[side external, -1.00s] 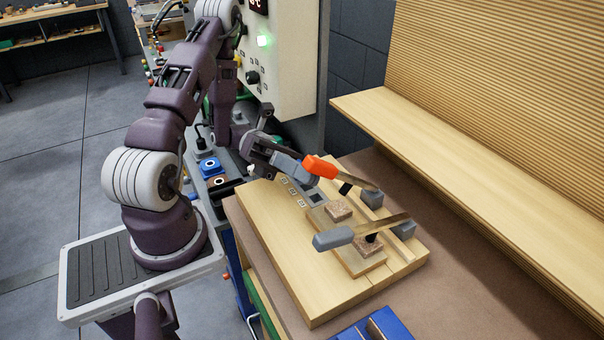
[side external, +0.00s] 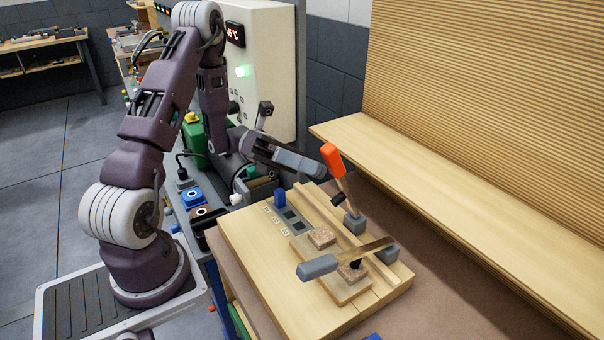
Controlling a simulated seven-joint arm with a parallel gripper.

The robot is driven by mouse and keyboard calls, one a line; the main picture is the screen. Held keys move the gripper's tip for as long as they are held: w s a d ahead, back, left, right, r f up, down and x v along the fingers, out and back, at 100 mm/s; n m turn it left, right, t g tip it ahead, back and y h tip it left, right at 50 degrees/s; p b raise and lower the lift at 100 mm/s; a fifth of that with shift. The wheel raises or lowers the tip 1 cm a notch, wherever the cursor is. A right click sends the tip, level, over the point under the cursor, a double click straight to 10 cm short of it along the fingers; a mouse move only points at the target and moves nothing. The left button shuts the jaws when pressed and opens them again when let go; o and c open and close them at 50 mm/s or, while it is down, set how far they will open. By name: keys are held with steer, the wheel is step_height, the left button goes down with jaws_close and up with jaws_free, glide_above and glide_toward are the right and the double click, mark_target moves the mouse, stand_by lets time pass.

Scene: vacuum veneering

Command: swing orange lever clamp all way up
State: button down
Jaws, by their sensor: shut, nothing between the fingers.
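The orange lever clamp (side external: 332,161) stands steeply raised at the back right of the wooden board, its orange grip at the top and leaning a little to the left. Its metal arm runs down to a grey base block (side external: 354,223). My gripper (side external: 322,168) is shut and empty, its tip just left of the orange grip; I cannot tell whether they touch. A second clamp with a grey grip (side external: 318,267) lies low across the board, its black pad over a small brown block.
The wooden board (side external: 270,285) carries a thin panel with small brown blocks (side external: 321,238), a grey slotted strip (side external: 290,218) and a blue piece (side external: 280,197). A pale wooden ledge (side external: 440,190) runs along the right. A control cabinet (side external: 268,80) stands behind my arm.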

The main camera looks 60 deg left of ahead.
steer(key=shift+w+r, duration=0.1)
steer(key=shift+w, duration=0.05)
stand_by(0.4)
steer(key=s+a+f, duration=0.2)
steer(key=s+a, duration=0.4)
steer(key=a, duration=0.3)
steer(key=s+d+r+m+t+y, duration=0.1)
steer(key=s+d+r+m+y, duration=0.2)
steer(key=m+y, duration=0.7)
steer(key=s+d+r+m+t+y, duration=0.1)
steer(key=s+d+r+m+y, duration=0.2)
steer(key=m+y, duration=0.7)
steer(key=s+d+m, duration=0.2)
steer(key=d+m, duration=0.2)
steer(key=m, duration=0.3)
steer(key=shift+r+m, duration=0.15)
steer(key=shift+m, duration=0.15)
